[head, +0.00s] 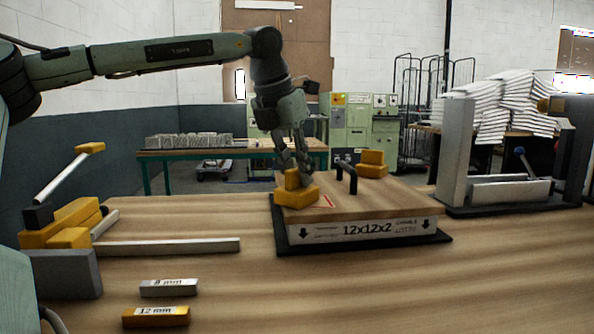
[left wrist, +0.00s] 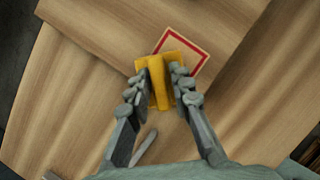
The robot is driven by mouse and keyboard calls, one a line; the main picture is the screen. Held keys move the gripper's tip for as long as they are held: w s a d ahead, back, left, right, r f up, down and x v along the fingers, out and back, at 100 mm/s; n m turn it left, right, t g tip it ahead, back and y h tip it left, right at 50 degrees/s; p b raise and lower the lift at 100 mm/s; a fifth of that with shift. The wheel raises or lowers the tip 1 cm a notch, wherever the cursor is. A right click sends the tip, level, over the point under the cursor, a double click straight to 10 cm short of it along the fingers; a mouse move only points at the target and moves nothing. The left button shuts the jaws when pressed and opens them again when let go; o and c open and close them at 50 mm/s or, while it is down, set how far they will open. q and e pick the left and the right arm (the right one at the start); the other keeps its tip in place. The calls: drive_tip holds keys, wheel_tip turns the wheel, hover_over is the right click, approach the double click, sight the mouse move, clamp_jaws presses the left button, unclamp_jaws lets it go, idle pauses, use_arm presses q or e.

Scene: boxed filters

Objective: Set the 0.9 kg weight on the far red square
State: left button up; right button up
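A yellow weight with an upright grip (head: 297,193) is at the front left corner of the wooden board (head: 400,193); I cannot tell if it rests on it. My left gripper (head: 294,172) points down, its fingers on both sides of the grip and seemingly shut on it. In the left wrist view the weight (left wrist: 160,88) covers one corner of a red-outlined square (left wrist: 187,47). A bit of that square's red line (head: 327,202) shows right of the weight. A second yellow weight (head: 371,165) stands at the board's far right. No mass marking is readable. My right gripper is out of view.
The board lies on a box marked 12x12x2 (head: 352,230) on a black mat (head: 290,248). A black handle (head: 346,176) rises mid-board. A yellow-handled clamp (head: 70,222) is at left, gauge blocks (head: 168,287) in front, a metal fixture (head: 510,190) at right.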

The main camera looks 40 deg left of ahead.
use_arm(q)
drive_tip(key=shift+o, duration=0.8)
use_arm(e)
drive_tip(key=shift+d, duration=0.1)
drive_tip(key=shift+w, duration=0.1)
use_arm(q)
drive_tip(key=shift+r, duration=0.2)
drive_tip(key=v, duration=1.2)
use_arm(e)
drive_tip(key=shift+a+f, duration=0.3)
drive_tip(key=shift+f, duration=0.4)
